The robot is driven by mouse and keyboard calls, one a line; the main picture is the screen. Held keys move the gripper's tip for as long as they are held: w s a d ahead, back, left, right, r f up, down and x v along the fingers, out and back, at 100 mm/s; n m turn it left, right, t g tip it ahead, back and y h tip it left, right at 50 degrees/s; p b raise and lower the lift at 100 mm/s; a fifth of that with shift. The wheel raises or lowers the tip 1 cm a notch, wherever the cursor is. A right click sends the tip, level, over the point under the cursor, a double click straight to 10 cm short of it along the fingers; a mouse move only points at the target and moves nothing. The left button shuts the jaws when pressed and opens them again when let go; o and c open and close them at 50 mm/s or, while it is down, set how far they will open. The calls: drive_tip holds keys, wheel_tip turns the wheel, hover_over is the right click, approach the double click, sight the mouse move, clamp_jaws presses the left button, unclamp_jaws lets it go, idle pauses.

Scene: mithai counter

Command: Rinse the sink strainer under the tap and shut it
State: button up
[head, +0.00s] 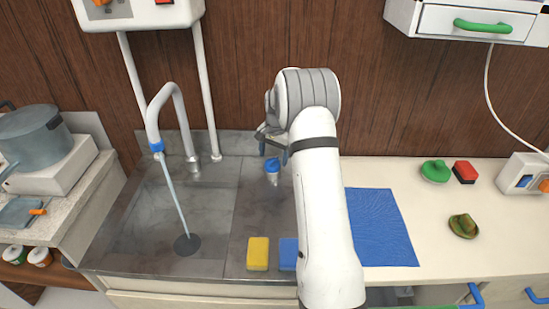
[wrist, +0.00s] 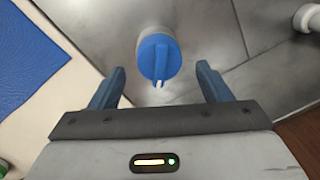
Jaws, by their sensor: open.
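The curved tap (head: 172,105) stands at the back of the steel sink (head: 150,215), and a thin stream of water runs from its blue-ringed spout. The stream reaches a dark round disc (head: 188,244) in the sink; I cannot tell whether this is the strainer or the drain. A blue-topped tap knob (head: 272,167) stands to the right of the spout. My gripper (head: 272,146) is open and empty, just above and behind the knob in the head view. In the wrist view the knob (wrist: 157,55) shows between and beyond the fingertips, apart from both.
A yellow sponge (head: 258,253) and a blue one (head: 288,254) lie at the sink's front right. A blue cloth (head: 382,228), green scrubber (head: 435,171), red block (head: 465,172) and olive-coloured item (head: 463,226) lie on the right counter. A pot (head: 32,135) stands left.

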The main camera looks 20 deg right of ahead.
sight(273, 159)
drive_tip(key=shift+f, duration=1.3)
drive_tip(key=shift+c, duration=0.5)
drive_tip(key=c, duration=0.9)
drive_tip(key=shift+o, duration=0.2)
drive_tip(key=shift+w+f+n+b, duration=0.1)
drive_tip(key=shift+f+n+b, duration=0.1)
drive_tip(key=shift+n+b, duration=0.75)
drive_tip(key=shift+a+r+n, duration=0.1)
drive_tip(key=shift+r+n, duration=0.1)
drive_tip(key=shift+n, duration=1.05)
drive_tip(key=o, duration=1)
drive_tip(key=shift+c, duration=0.2)
drive_tip(key=shift+d+r+b, duration=0.15)
drive_tip(key=shift+r+b, duration=0.25)
drive_tip(key=shift+r, duration=1.55)
drive_tip(key=shift+d+r+b, duration=0.1)
drive_tip(key=shift+r+b, duration=0.25)
drive_tip(key=shift+r, duration=1.6)
